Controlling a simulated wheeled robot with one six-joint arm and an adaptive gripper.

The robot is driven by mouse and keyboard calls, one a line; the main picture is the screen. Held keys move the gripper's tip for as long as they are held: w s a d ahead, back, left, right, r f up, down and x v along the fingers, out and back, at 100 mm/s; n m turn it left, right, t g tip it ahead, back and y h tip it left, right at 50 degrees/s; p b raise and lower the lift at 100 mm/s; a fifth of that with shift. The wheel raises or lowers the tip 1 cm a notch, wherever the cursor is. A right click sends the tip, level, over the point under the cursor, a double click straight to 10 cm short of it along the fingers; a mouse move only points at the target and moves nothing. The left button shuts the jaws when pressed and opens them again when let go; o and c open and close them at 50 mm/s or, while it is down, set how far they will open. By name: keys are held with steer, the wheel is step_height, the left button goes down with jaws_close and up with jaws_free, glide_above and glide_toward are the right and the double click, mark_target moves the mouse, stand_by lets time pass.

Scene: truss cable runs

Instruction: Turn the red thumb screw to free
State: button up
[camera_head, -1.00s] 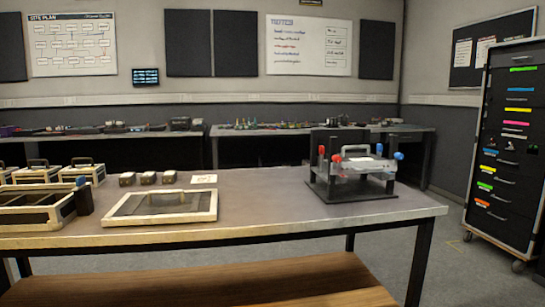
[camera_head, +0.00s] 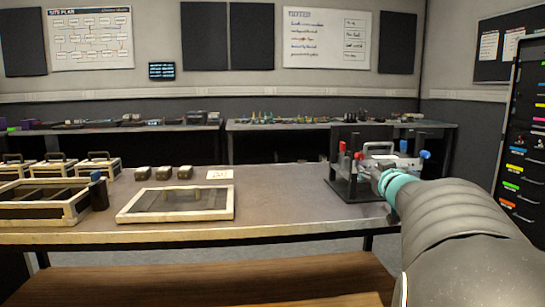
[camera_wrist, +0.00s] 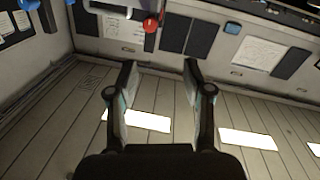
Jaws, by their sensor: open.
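The black fixture (camera_head: 352,190) stands on the right part of the bench. Two red screw heads (camera_head: 343,147) show on its left side in the head view; I cannot tell which is the thumb screw. One red knob (camera_wrist: 151,23) shows at the top of the wrist view, beyond my fingertips. Blue knobs (camera_head: 426,154) sit on the fixture's right side, and a blue part (camera_wrist: 232,28) shows in the wrist view. My gripper (camera_wrist: 160,68) is open and empty, apart from the red knob. In the head view my gripper and arm cover part of the fixture.
A framed panel (camera_head: 130,208) lies left of the fixture, with small boxes (camera_head: 163,173) and a white card (camera_head: 219,174) behind it. Open trays (camera_head: 75,215) stand at the far left. A tall drawer cabinet (camera_head: 518,150) is at the right. The bench between panel and fixture is clear.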

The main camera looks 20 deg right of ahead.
mark_target(361, 158)
steer(key=shift+n+t+y, duration=0.3)
steer(key=shift+n+y, duration=0.3)
steer(key=shift+y, duration=0.2)
steer(key=d+x, duration=0.1)
steer(key=x, duration=0.4)
steer(key=d+x, duration=0.1)
steer(key=x, duration=0.4)
steer(key=s+d+x, duration=0.1)
steer(key=x, duration=0.3)
steer(key=shift+w+d+f+p, duration=0.25)
steer(key=shift+w+d+p, duration=0.1)
steer(key=shift+w, duration=0.1)
steer(key=shift+c, duration=0.2)
jaws_close()
